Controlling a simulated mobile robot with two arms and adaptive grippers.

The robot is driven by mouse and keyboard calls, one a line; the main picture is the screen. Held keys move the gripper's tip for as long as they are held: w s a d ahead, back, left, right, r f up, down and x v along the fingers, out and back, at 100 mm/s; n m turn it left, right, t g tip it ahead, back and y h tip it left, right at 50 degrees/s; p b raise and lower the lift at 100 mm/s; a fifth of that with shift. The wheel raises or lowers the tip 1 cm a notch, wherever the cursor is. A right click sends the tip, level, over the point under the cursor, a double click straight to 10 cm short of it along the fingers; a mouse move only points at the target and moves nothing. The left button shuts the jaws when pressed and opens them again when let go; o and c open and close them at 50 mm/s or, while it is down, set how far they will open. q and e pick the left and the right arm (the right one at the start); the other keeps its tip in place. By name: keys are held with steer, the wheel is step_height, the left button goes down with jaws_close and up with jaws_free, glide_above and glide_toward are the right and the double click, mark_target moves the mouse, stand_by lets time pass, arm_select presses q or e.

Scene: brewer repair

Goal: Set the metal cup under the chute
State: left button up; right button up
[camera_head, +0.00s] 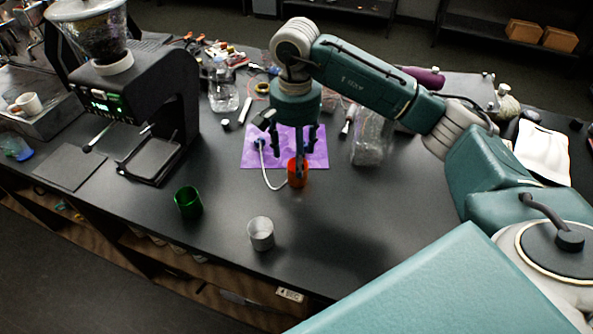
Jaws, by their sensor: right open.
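The metal cup (260,237) is grey and stands upright and open-topped near the front edge of the counter. A black grinder (135,95) with a glass hopper and a lit green display stands at the left. Its chute is hard to make out, and a small tray (152,158) sits at its base. My right gripper (293,150) is open and points down above the purple mat, behind and to the right of the metal cup and apart from it. An orange cup (298,178) shows right at its fingers; I cannot tell whether they touch. My left gripper is not in view.
A green cup (188,202) stands left of the metal cup, in front of the grinder. A purple mat (318,158) with a white cable lies behind. A clear bottle (222,90) and a clear bag (370,140) stand nearby. The counter right of the metal cup is clear.

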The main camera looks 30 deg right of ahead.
steer(key=shift+d+f+p, duration=0.15)
steer(key=shift+f+p, duration=0.3)
steer(key=shift+f, duration=0.05)
steer(key=shift+d+f+p, duration=0.15)
steer(key=shift+f+p, duration=0.25)
steer(key=shift+f, duration=0.1)
step_height(320, 180, down, 3)
steer(key=shift+w+d+f+p, duration=0.1)
steer(key=shift+p, duration=0.45)
steer(key=shift+f, duration=0.15)
steer(key=c, duration=1.4)
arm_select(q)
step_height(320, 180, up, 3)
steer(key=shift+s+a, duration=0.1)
